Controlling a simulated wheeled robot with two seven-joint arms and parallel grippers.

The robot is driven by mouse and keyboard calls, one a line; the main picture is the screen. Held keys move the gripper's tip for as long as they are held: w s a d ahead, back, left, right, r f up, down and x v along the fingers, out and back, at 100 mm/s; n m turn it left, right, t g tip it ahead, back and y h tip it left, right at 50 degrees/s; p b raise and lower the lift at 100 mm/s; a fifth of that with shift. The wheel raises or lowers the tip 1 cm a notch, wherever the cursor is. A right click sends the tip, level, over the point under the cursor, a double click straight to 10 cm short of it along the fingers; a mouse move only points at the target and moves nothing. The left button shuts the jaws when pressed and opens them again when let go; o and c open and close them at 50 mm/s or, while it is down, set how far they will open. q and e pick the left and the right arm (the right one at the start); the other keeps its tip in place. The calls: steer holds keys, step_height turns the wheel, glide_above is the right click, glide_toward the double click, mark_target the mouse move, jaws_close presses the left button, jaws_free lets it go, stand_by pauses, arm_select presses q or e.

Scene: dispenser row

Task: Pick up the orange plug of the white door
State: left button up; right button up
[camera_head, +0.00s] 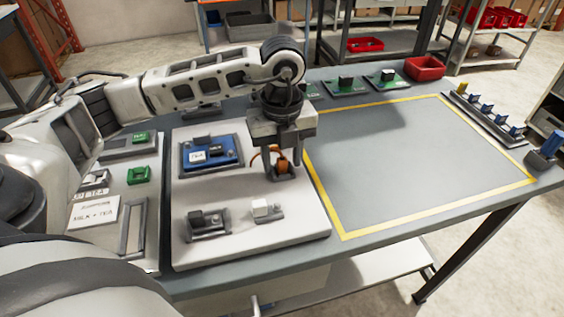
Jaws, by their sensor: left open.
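A white panel (290,234), which looks like the white door, lies flat on the grey table. A small orange plug (281,160) with a curved orange piece to its left is near the panel's right edge. My left gripper (282,174) points down over the orange plug, with its fingers on either side of it. The gripper is open, and its fingers partly hide the plug. I cannot tell whether they touch it. My right gripper is not in view.
On the panel are a blue module (228,163) with a white label, a dark block (208,224) and a white block (264,209). Left of it is another board with green blocks (139,174). A clear yellow-outlined area (400,170) lies right. A red bin (424,68) stands behind.

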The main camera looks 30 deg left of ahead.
arm_select(q)
jaws_close()
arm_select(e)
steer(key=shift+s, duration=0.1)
arm_select(q)
steer(key=shift+r, duration=0.15)
steer(key=shift+r+b, duration=0.35)
steer(key=shift+r, duration=0.25)
steer(key=w+a+r+b, duration=0.1)
steer(key=w+a+r, duration=0.8)
steer(key=a+r, duration=0.1)
steer(key=shift+a+r+b, duration=0.35)
steer(key=shift+r, duration=0.5)
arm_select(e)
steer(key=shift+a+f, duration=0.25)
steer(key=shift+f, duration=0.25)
arm_select(q)
steer(key=shift+w+r+p, duration=0.1)
steer(key=shift+r+p, duration=0.95)
steer(key=shift+p, duration=0.15)
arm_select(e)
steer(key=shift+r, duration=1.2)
arm_select(q)
steer(key=shift+r, duration=0.15)
